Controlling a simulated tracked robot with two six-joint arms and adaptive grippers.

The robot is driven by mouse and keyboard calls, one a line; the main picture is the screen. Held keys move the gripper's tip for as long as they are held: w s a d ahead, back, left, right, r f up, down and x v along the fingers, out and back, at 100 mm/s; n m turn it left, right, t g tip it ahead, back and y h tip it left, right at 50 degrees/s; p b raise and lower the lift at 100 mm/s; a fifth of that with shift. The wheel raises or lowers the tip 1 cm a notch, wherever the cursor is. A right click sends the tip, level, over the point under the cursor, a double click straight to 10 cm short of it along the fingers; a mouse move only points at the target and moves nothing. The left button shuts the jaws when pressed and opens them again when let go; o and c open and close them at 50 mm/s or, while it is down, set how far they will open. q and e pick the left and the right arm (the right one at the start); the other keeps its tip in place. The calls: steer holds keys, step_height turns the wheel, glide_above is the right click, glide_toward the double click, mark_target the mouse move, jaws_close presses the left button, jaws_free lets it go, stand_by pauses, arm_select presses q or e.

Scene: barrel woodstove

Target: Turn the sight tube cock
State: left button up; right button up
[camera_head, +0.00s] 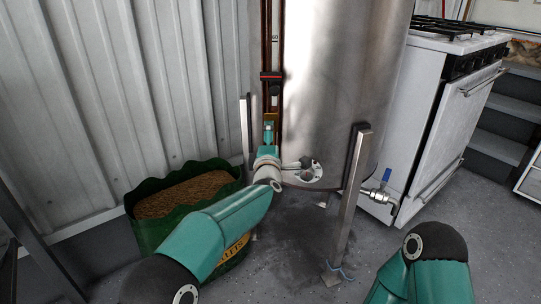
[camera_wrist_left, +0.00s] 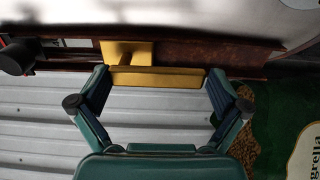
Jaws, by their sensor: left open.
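The sight tube (camera_head: 275,45) runs upright in a brown backing on the left side of the metal tank (camera_head: 335,80). A yellow part, seemingly the cock's handle (camera_wrist_left: 128,52), is at its lower end; only a sliver shows in the head view (camera_head: 271,117). My left gripper (camera_head: 268,128) points up at it from below. In the wrist view my left gripper (camera_wrist_left: 157,80) is open, its fingers on either side of the yellow part's near edge. I cannot tell whether they touch it. My right gripper is out of view.
A red marker (camera_head: 270,75) sits on the tube above the cock. A green pellet sack (camera_head: 150,232) stands below left, by the corrugated wall (camera_head: 130,90). A metal leg (camera_head: 347,200) and a blue-handled valve (camera_head: 386,176) are to the right, before a white stove (camera_head: 440,110).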

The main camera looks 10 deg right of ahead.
arm_select(q)
steer(key=s+a, duration=0.2)
steer(key=s, duration=0.9)
steer(key=shift+a+f, duration=0.1)
